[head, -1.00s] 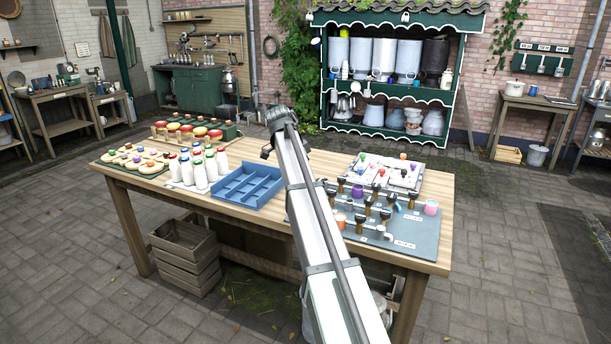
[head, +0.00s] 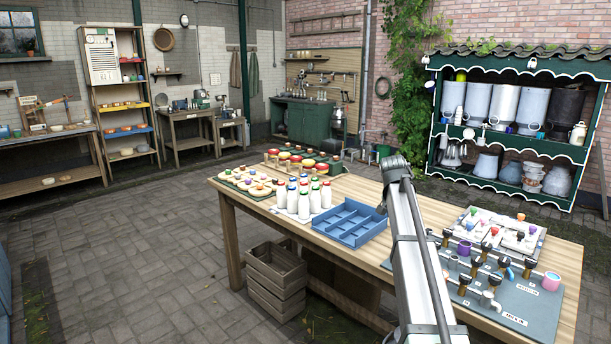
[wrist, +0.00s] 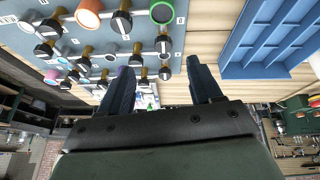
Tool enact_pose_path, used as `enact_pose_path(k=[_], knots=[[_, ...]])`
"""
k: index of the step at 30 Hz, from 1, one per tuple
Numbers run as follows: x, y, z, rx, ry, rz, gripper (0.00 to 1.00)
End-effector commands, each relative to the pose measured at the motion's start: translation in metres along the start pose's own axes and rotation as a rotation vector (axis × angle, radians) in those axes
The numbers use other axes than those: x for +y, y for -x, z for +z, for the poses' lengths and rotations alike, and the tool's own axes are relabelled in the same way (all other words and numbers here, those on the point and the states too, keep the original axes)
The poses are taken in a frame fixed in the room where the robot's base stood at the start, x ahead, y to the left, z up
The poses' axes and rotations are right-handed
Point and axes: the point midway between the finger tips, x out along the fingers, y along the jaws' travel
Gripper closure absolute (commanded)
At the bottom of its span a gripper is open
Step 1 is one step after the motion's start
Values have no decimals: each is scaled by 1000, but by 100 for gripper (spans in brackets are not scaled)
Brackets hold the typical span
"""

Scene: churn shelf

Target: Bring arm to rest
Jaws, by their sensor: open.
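My arm crosses the head view from the bottom up to its bend over the far side of the table (head: 455,208). My gripper (wrist: 160,88) shows in the wrist view with its two dark blue fingers spread apart and nothing between them. The wrist view is upside down relative to the room. The fingers sit over the table between the blue divided tray (wrist: 270,40) and the board of knobs. In the head view the gripper itself is hidden behind my arm.
The blue tray (head: 349,222) is empty. White bottles with coloured caps (head: 304,201) stand left of it. A grey panel of knobs (head: 508,290) lies at right. A wooden crate (head: 275,283) stands on the floor. The green churn shelf (head: 432,150) is behind the table.

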Motion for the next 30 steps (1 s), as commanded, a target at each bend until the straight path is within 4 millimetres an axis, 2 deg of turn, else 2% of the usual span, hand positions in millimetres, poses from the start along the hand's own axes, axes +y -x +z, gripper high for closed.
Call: enact_pose_path(k=[2, 6, 14, 21, 30], knots=[[1, -5, 17, 17, 90, -38, 36], [-2, -39, 50, 22, 243, -89, 36], [-4, -107, 120, -16, 412, -140, 36], [2, -175, 200, -86, 517, -174, 36], [20, -244, 303, -197, 576, -194, 36]])
